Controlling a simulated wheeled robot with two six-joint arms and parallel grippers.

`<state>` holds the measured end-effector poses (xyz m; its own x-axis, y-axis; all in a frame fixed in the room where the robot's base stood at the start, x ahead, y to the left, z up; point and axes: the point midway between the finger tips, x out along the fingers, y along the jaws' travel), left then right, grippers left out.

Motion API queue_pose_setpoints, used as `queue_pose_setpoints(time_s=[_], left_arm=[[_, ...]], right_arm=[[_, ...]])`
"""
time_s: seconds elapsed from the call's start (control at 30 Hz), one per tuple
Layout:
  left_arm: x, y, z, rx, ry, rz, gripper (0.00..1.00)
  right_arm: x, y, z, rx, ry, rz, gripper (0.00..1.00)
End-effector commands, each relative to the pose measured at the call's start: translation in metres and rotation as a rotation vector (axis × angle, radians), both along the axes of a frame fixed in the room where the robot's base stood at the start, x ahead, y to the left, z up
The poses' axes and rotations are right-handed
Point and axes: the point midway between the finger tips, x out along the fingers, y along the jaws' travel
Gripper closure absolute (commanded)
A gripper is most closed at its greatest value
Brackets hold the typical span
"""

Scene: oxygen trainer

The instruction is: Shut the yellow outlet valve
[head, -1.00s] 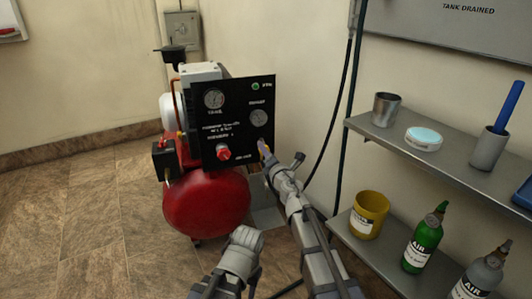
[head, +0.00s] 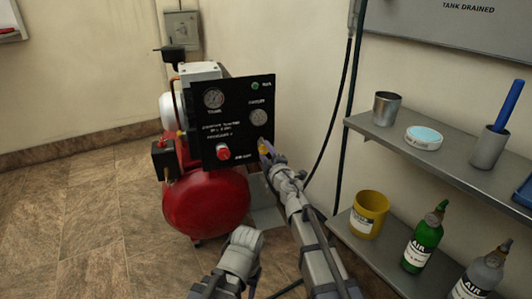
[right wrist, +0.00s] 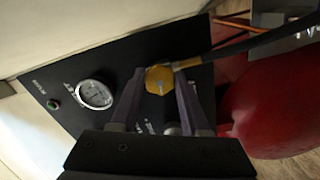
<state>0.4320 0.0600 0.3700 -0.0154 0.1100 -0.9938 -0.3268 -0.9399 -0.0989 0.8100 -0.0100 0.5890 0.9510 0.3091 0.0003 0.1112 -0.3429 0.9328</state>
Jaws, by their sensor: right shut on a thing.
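The yellow outlet valve (right wrist: 158,79) is a small yellow knob at the edge of the black panel, with a dark hose running from it in the right wrist view. In the head view it is a small yellow spot (head: 263,147) at the panel's lower right, partly hidden by my fingers. My right gripper (head: 265,151) is at the valve. In the right wrist view its two fingers (right wrist: 160,92) are on either side of the knob and shut on it.
The black panel (head: 231,99) carries gauges and a red knob (head: 222,152), above the red compressor tank (head: 207,205). At the right, a metal shelf (head: 445,165) holds cups and a round tin; green (head: 424,240) and grey bottles stand below. Open floor lies left.

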Motion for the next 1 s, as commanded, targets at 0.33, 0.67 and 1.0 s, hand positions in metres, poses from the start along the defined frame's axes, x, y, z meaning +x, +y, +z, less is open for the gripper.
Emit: queue_pose_setpoints(time_s=[0.33,0.67,1.0], left_arm=[[0.0,0.0,-0.0011,0.0,0.0,0.0,0.5],[0.0,0.0,-0.0016,0.0,0.0,0.0,0.5],[0.0,0.0,-0.0019,0.0,0.0,0.0,0.5]], right_arm=[[-0.0006,-0.0001,-0.001,0.311,0.101,-0.001,1.0],[-0.0009,0.0005,-0.0016,0.609,0.197,-0.001,1.0],[-0.0014,0.0013,-0.002,0.916,0.297,-0.001,1.0]])
